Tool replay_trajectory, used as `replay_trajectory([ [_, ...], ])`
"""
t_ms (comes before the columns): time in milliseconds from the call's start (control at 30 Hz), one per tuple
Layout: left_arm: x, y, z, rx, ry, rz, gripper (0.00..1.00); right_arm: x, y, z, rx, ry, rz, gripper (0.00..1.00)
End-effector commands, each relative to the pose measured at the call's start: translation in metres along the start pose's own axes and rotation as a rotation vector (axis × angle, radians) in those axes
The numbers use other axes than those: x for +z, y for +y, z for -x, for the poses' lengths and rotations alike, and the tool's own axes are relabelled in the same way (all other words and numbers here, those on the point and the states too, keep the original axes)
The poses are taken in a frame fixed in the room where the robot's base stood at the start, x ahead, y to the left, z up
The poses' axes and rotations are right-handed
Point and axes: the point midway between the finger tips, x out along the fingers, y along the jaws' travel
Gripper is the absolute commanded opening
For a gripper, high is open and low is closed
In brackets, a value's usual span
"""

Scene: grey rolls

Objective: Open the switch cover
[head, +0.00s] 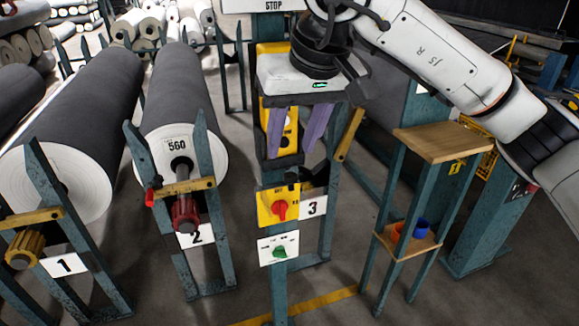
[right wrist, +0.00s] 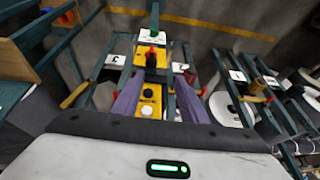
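A yellow switch panel with a red knob (head: 280,209) is on the teal post, beside the number 3 plate. A white plate with a green knob (head: 280,252) is below it. A yellow box with buttons (head: 291,130) is higher on the post, partly hidden behind my right gripper (head: 290,152). It also shows in the right wrist view, with a black and a white button (right wrist: 147,111). My right gripper's two purple fingers are apart with nothing held between them, in front of this box. I cannot tell which part is the switch cover. My left gripper is out of view.
Large grey rolls (head: 88,125) lie on numbered teal stands at the left. A small wooden-topped stand (head: 443,142) is to the right, with a blue cup (head: 421,228) on its lower shelf. A yellow line (head: 335,298) crosses the floor.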

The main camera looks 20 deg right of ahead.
Motion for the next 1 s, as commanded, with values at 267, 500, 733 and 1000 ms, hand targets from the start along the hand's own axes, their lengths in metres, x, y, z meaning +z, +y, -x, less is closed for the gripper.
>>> replay_trajectory([
  [267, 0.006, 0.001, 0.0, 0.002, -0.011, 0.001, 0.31, -0.001, 0.015, -0.014, 0.06, 0.0, 0.0, 0.39],
  [500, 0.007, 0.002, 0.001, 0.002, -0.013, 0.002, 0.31, -0.001, 0.017, -0.059, 0.057, 0.0, -0.001, 0.39],
  [733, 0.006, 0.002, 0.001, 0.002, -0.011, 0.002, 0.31, -0.002, 0.018, -0.089, 0.056, 0.002, 0.0, 0.39],
  [1000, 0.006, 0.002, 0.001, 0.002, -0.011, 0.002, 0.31, -0.002, 0.018, -0.096, 0.056, 0.004, 0.0, 0.39],
])
